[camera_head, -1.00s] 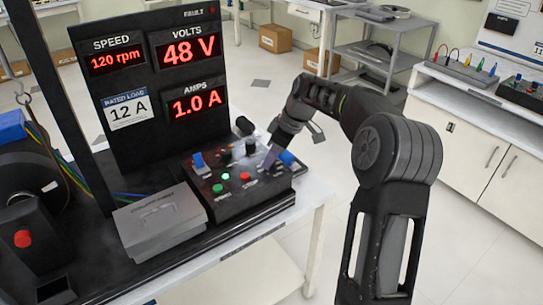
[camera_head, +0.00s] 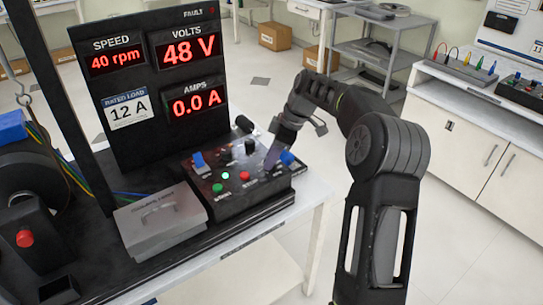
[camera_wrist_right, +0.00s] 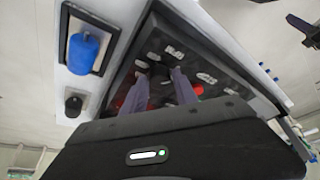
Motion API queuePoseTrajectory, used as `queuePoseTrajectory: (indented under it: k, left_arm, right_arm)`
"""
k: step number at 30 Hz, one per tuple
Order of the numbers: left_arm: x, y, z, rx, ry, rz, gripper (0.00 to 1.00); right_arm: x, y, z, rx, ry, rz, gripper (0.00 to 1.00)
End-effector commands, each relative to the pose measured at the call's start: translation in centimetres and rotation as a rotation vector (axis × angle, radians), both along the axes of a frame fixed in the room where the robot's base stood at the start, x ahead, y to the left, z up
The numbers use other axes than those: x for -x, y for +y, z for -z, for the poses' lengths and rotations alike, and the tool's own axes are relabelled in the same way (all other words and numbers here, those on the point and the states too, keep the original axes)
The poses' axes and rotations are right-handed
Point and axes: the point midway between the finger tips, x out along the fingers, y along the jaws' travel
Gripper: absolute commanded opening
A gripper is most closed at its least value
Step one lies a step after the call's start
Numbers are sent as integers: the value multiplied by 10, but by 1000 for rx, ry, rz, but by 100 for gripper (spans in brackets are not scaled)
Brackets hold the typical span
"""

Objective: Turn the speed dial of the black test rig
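The black test rig's control box (camera_head: 225,205) stands on the white bench, with knobs, buttons and a lit green lamp on its sloped top. My right gripper (camera_head: 271,158) reaches down over the right part of this panel. In the right wrist view its two fingers (camera_wrist_right: 162,86) stand either side of a dark knob, which I take for the speed dial (camera_wrist_right: 160,74); the fingers partly hide it, and its pointer cannot be read. The rig's display board (camera_head: 150,80) reads 40 rpm, 48 V and 0.0 A. My left gripper is not in view.
A blue knob (camera_head: 287,157) sits close to the right of the gripper, and a red button (camera_head: 245,176) to its left. A grey lidded box (camera_head: 160,220) lies left of the panel. The floor right of the bench is clear around my arm.

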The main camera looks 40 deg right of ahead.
Motion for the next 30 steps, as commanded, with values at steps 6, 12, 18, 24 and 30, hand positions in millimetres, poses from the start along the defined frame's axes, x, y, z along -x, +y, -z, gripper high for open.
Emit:
queuePoseTrajectory:
  k: [6,12,18,24,30]
  left_arm:
    - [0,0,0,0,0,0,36]
    - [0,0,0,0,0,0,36]
    - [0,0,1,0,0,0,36]
    - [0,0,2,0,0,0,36]
    - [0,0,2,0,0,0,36]
  right_arm:
    - [0,0,0,-1,0,1,51]
    - [0,0,-1,-1,0,1,51]
    - [3,-3,-12,0,-2,2,51]
    - [11,-12,-41,1,-4,2,51]
    - [19,-19,-67,0,-2,2,51]
